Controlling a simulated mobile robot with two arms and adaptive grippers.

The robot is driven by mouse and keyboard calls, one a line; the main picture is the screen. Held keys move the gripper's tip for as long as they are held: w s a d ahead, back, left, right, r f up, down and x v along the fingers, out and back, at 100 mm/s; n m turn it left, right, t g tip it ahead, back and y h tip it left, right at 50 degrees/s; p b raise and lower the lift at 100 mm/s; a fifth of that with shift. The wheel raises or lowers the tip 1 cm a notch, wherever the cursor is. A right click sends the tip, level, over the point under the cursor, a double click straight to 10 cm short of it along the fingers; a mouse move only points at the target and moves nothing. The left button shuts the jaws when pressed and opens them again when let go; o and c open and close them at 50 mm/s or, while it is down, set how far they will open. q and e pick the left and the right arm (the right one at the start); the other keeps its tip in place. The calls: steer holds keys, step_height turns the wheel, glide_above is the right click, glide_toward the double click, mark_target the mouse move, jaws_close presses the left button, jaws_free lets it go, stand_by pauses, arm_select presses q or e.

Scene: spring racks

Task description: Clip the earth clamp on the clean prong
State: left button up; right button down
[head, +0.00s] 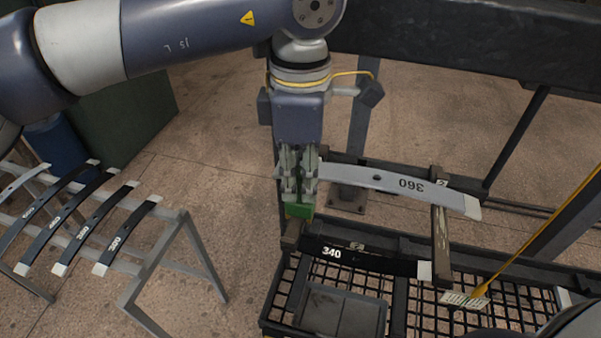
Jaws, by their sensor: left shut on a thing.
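My left gripper (298,186) points down at the middle of the head view and is shut on a small green piece (299,210), which looks like the earth clamp. The piece is just above the end of a brown left prong (290,235) of the rack; I cannot tell whether they touch. A brown right prong (440,245) stands out on the other side. A grey leaf spring marked 360 (390,181) runs from beside my gripper across to the right prong. My right gripper is out of view.
A black spring marked 340 (375,262) lies in front of the prongs. Below are a mesh shelf (420,315) and a grey tray (340,310). A yellow rod with a striped tag (465,300) slants at right. A trestle (170,255) with several springs stands at left.

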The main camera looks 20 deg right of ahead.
arm_select(q)
steer(key=o, duration=1)
steer(key=shift+r, duration=0.1)
